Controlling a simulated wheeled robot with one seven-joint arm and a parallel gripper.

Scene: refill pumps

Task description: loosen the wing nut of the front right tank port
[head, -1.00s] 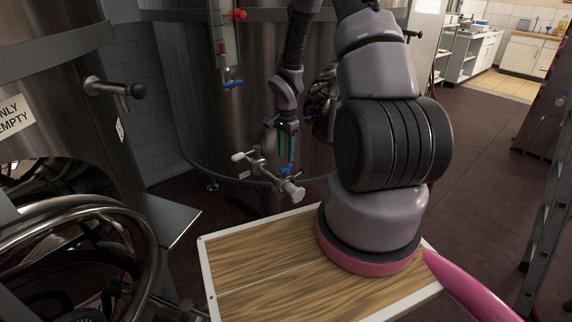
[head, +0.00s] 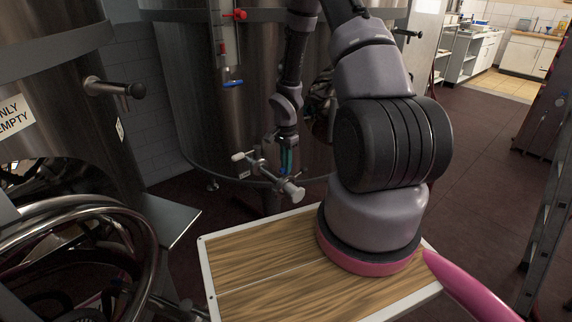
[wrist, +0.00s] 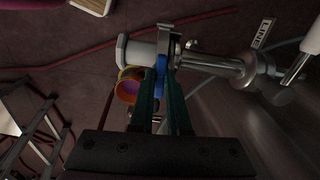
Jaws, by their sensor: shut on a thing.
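The tank port is a metal pipe fitting (head: 266,174) low on the front of the steel tank (head: 215,110), with a pale cap (head: 293,192) at its near end. In the wrist view the pale cap (wrist: 136,52) is left of a metal clamp (wrist: 166,42). The blue wing nut (wrist: 160,70) sits at this clamp; in the head view it is mostly hidden by the fingers. My gripper (head: 285,167) points down at the port. In the wrist view its teal fingers (wrist: 162,84) are shut on the wing nut, one on each side.
A second pale-ended fitting (head: 238,157) is on the port's left branch. A red valve handle (head: 236,14) and a blue one (head: 233,84) are higher on the tank. Small orange and yellow round things (wrist: 128,86) lie below the clamp in the wrist view. Open floor lies right.

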